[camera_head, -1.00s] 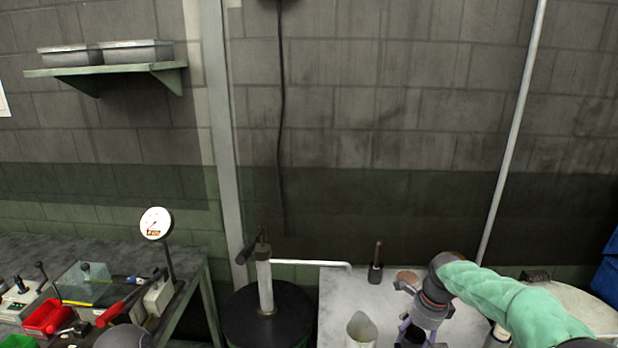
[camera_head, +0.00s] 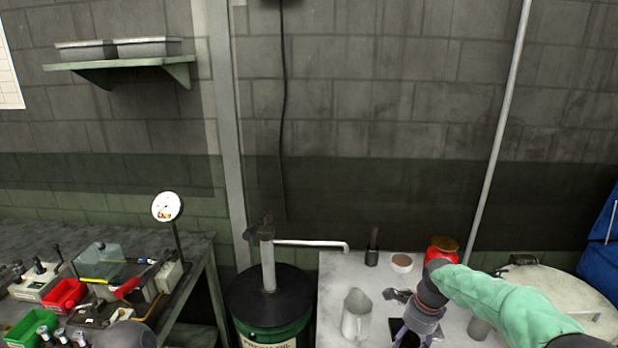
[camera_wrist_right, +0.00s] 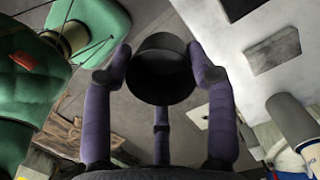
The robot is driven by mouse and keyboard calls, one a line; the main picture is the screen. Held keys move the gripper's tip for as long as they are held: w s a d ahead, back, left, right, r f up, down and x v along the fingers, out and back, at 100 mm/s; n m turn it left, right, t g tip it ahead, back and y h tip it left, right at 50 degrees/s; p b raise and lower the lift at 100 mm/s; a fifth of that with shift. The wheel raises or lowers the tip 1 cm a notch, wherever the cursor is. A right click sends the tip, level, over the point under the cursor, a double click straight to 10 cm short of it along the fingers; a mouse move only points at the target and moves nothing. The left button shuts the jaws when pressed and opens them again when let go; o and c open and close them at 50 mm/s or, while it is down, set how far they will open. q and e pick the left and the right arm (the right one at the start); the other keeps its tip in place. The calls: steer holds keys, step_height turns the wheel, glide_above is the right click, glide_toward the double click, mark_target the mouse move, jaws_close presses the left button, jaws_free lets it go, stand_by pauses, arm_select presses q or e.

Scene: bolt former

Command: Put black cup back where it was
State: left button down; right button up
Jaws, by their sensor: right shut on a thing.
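The black cup (camera_wrist_right: 160,82) is between the purple fingers of my right gripper (camera_wrist_right: 160,60) in the right wrist view. The fingers are closed around its sides. In the head view my right gripper (camera_head: 414,334) is low over the light table (camera_head: 375,300), at the bottom edge of the picture. The cup is mostly hidden there by the wrist and fingers. My left gripper is not in view.
A pale pitcher (camera_head: 356,314) stands left of my right gripper. Behind are a dark upright tool (camera_head: 372,247), a round tin (camera_head: 402,263) and a red container (camera_head: 442,246) beside my forearm. A black drum with a pump (camera_head: 268,265) stands left of the table.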

steer(key=s+a+f+n+g+h, duration=0.1)
steer(key=s+a+f+n, duration=0.2)
steer(key=n, duration=0.7)
steer(key=s+a+f+n+g, duration=0.1)
steer(key=s+a+f+n, duration=0.3)
steer(key=s+f+n, duration=0.2)
steer(key=shift+a+f+n+h, duration=0.35)
steer(key=shift+f+n, duration=0.7)
steer(key=shift+n, duration=0.95)
steer(key=shift+d, duration=0.1)
